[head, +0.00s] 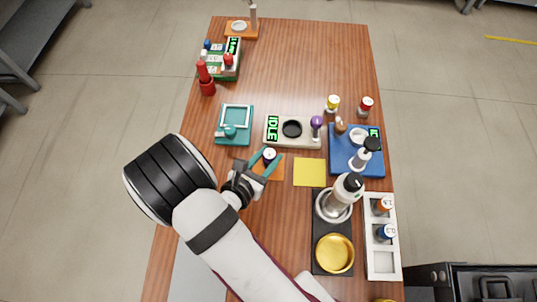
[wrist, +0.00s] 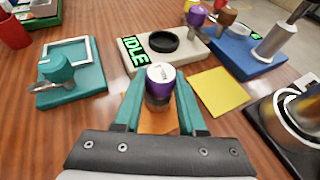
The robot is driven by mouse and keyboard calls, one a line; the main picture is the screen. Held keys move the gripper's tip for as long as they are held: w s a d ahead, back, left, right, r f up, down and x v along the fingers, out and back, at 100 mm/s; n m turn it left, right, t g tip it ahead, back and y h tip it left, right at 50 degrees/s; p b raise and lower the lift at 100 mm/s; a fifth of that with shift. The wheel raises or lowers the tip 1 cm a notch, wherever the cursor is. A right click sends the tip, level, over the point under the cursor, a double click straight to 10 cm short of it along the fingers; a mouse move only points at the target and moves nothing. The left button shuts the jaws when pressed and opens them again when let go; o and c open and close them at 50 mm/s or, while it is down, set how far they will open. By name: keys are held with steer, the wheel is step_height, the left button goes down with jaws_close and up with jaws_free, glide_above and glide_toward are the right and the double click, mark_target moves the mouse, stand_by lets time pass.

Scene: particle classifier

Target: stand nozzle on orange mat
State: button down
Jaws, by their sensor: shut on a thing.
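My gripper (head: 267,160) is shut on a small purple piece with a white round top and a dark lower part, which I take to be the nozzle (wrist: 160,78). It looks upright between the teal fingers in the wrist view. The orange mat (head: 276,172) lies under the gripper and the held piece; part of it shows between the fingers in the wrist view (wrist: 158,123). The fingers and the piece hide the rest of the mat. I cannot tell whether the piece's bottom touches the mat.
A yellow mat (head: 309,172) lies right of the orange one. Behind stands a beige device (head: 292,143) marked IDLE. A teal tray (head: 234,138) is back left, a blue station (head: 357,171) back right. A dark stand with a silver vessel (head: 337,204) is at right.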

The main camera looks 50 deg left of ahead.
steer(key=shift+f, duration=0.15)
steer(key=shift+c, duration=2.4)
jaws_free()
steer(key=v, duration=1.2)
